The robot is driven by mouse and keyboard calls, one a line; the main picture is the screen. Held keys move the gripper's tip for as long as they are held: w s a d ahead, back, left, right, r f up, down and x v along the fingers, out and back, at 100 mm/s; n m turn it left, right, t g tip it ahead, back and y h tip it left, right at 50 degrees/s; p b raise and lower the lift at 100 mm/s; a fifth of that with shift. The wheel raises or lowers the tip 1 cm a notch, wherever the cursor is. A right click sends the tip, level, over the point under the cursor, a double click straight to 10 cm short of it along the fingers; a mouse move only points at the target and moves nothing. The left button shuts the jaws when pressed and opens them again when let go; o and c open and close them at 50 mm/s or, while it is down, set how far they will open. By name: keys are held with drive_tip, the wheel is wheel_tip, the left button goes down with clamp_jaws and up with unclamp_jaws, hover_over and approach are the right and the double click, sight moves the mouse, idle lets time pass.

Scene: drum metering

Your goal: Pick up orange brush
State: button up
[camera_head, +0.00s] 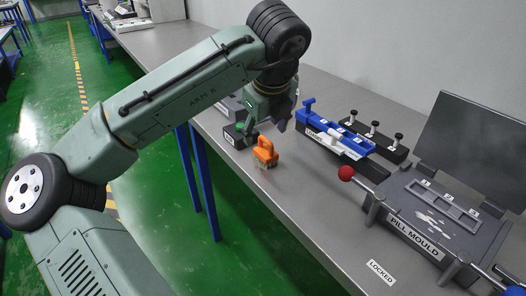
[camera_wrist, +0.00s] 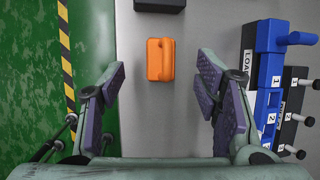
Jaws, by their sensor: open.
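The orange brush (camera_head: 265,152) stands on the grey bench near its left edge in the head view. In the wrist view the orange brush (camera_wrist: 160,60) lies ahead of my fingertips, roughly midway between them and apart from both. My gripper (camera_wrist: 160,85) is open and empty, with its two purple-padded fingers spread wide. In the head view my gripper (camera_head: 262,125) hangs above the bench, close behind the brush. Its height above the bench is hard to judge.
A dark block (camera_wrist: 159,4) sits just beyond the brush. A blue and black loading fixture (camera_head: 335,133) stands to the right. Further right is the pill mould (camera_head: 419,222) with a red-knobbed lever (camera_head: 346,173). The bench's left edge drops to a green floor (camera_wrist: 45,110). Bare bench lies in front of the brush.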

sight(263, 139)
drive_tip(key=shift+p+x, duration=0.55)
drive_tip(key=shift+x, duration=2.4)
drive_tip(key=shift+c, duration=0.4)
drive_tip(key=c, duration=1.2)
drive_tip(key=shift+d+r, duration=0.1)
drive_tip(key=shift+r, duration=0.1)
drive_tip(key=shift+r, duration=0.3)
drive_tip(key=b+v, duration=0.1)
drive_tip(key=v, duration=0.1)
drive_tip(key=shift+r, duration=0.3)
drive_tip(key=s+b, duration=0.1)
drive_tip(key=s, duration=0.4)
drive_tip(key=s+d+r, duration=0.1)
drive_tip(key=s, duration=0.4)
drive_tip(key=s+b, duration=0.1)
drive_tip(key=s, duration=0.4)
drive_tip(key=shift+d+r+b, duration=0.25)
drive_tip(key=shift+r+b, duration=0.05)
drive_tip(key=shift+b, duration=0.05)
